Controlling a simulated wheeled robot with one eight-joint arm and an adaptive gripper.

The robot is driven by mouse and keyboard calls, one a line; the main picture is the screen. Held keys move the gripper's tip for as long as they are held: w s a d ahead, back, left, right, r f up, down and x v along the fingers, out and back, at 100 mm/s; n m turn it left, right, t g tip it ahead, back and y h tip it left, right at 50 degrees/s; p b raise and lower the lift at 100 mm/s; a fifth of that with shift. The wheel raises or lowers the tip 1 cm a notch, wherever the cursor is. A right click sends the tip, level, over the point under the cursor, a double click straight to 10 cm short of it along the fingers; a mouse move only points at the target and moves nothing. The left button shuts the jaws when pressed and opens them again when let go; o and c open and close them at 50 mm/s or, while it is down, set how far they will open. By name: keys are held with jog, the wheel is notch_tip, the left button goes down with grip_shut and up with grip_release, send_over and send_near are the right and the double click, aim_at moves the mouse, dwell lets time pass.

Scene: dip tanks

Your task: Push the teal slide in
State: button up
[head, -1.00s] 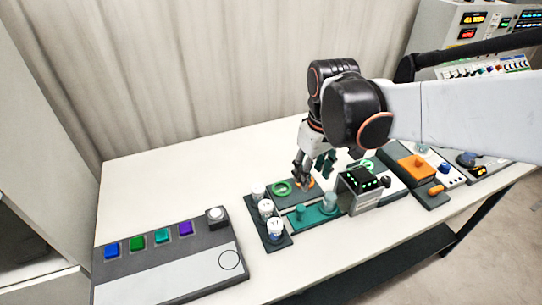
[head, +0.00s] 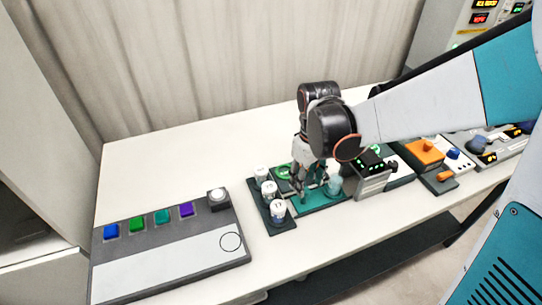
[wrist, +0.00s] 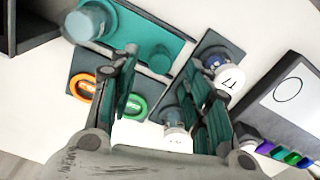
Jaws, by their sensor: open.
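The teal slide (head: 318,202) is a flat teal plate on a dark base beside the dark box with green lights. A pale teal beaker (head: 333,186) stands at its box end. The slide (wrist: 128,30) also shows in the wrist view, with a round teal knob (wrist: 160,58) and the beaker (wrist: 88,22). My gripper (head: 299,194) is over the knob end, pointing down, and hides the knob in the head view. In the wrist view my gripper (wrist: 162,72) has its fingers apart, with nothing between them. I cannot tell whether it touches the knob.
A dark rack with several white-capped vials (head: 278,209) stands close left of the slide. Green (wrist: 135,106) and orange (wrist: 84,90) rings lie behind it. The dark box (head: 368,180) stands to the right. A button panel (head: 165,245) lies left. The table's back left is clear.

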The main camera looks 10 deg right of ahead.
aim_at(339, 176)
jog(key=shift+f+b, duration=0.45)
jog(key=shift+f, duration=1.15)
grip_shut()
jog(key=w+d, duration=0.1)
jog(key=d, duration=0.5)
jog(key=w+d, duration=0.1)
jog(key=d, duration=0.3)
jog(key=shift+w, duration=0.3)
grip_release()
jog(key=shift+d, duration=0.2)
jog(key=shift+a, duration=0.1)
jog(key=shift+r, duration=0.1)
notch_tip(339, 176, up, 12)
